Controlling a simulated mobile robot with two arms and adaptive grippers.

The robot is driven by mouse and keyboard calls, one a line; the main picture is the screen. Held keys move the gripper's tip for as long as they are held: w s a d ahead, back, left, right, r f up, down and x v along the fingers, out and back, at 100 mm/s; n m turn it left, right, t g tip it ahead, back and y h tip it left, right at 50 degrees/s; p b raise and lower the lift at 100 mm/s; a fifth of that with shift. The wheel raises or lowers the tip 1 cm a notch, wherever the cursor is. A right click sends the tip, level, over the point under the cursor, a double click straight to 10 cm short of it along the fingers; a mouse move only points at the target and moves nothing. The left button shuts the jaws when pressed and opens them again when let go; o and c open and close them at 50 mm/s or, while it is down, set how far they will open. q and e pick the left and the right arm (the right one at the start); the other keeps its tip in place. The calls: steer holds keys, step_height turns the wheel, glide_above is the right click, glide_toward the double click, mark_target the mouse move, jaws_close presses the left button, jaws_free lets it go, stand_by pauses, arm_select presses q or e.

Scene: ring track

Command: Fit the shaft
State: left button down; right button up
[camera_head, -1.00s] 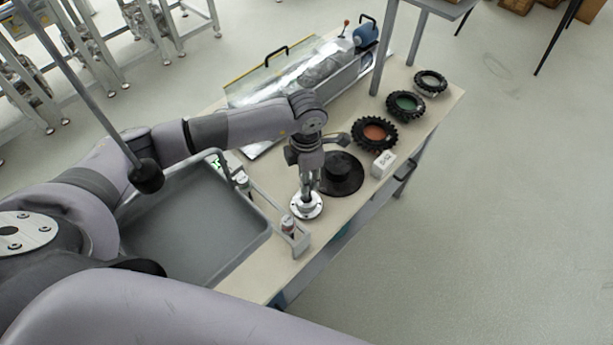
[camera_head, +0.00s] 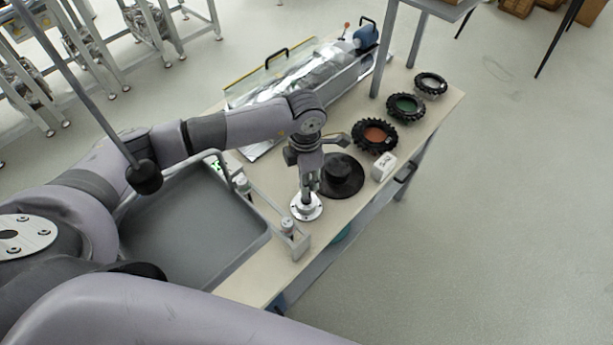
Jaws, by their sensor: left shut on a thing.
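My left gripper (camera_head: 309,183) points down over the workbench and is shut on a slim metal shaft. The shaft's lower end meets a round, pale metal flange (camera_head: 306,212) with holes in its rim. I cannot tell whether the shaft is inside the flange or only resting on it. A black round hub on a wide disc (camera_head: 343,177) lies just right of the gripper. My right gripper is out of view.
Three black toothed rings with red (camera_head: 374,136), green (camera_head: 405,106) and pale (camera_head: 430,84) centres line the right side. A white block (camera_head: 383,166) sits near the front edge. A grey tray (camera_head: 190,235) lies left, beside a small rack (camera_head: 300,245). A clear-sided case (camera_head: 310,72) stands behind.

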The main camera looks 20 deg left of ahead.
arm_select(q)
steer(key=shift+s+d+b, duration=0.15)
steer(key=shift+d+b, duration=0.1)
steer(key=shift+b, duration=0.05)
steer(key=shift+a+f, duration=0.1)
steer(key=shift+f, duration=0.05)
stand_by(0.6)
steer(key=shift+b, duration=0.3)
